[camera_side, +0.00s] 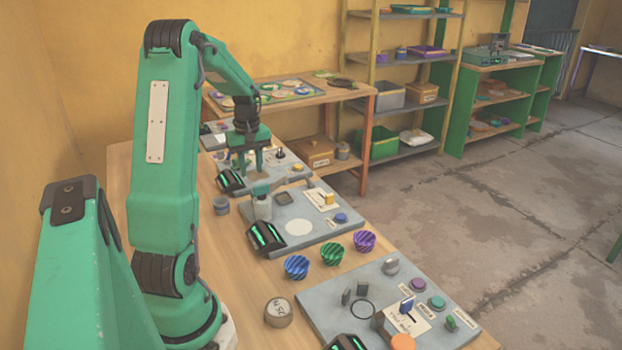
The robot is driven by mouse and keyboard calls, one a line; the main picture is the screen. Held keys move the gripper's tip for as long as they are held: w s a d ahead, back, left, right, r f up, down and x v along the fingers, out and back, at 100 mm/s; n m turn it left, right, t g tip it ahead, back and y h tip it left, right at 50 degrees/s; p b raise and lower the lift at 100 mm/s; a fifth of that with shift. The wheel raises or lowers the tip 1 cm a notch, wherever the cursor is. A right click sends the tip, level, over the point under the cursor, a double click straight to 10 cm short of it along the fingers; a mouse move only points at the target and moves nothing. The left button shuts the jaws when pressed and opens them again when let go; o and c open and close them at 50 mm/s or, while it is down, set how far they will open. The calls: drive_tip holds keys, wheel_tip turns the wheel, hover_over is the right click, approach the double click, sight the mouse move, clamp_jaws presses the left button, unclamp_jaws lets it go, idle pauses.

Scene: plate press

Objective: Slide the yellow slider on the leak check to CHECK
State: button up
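A yellow slider (328,198) stands upright on a white label plate (322,201) on the middle grey panel (338,225). The lettering on the plate is too small to read, so I cannot tell which end is CHECK. My gripper (248,168) points down at the back of the table, to the left of and beyond the yellow slider. Its two green fingers look spread with a gap between them, and nothing shows held. It is apart from the slider.
Blue, green and purple cups (331,254) stand before the panel. A near panel (330,311) carries an orange knob and several buttons.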

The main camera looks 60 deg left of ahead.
drive_tip(key=shift+o, duration=0.3)
drive_tip(key=w+d+m, duration=0.4)
drive_tip(key=w+m, duration=0.4)
drive_tip(key=w, duration=0.1)
drive_tip(key=m, duration=1)
hover_over(330, 195)
drive_tip(key=shift+w+f, duration=0.1)
drive_tip(key=shift+f, duration=0.3)
drive_tip(key=shift+a+f, duration=0.1)
drive_tip(key=shift+f, duration=3.8)
clamp_jaws()
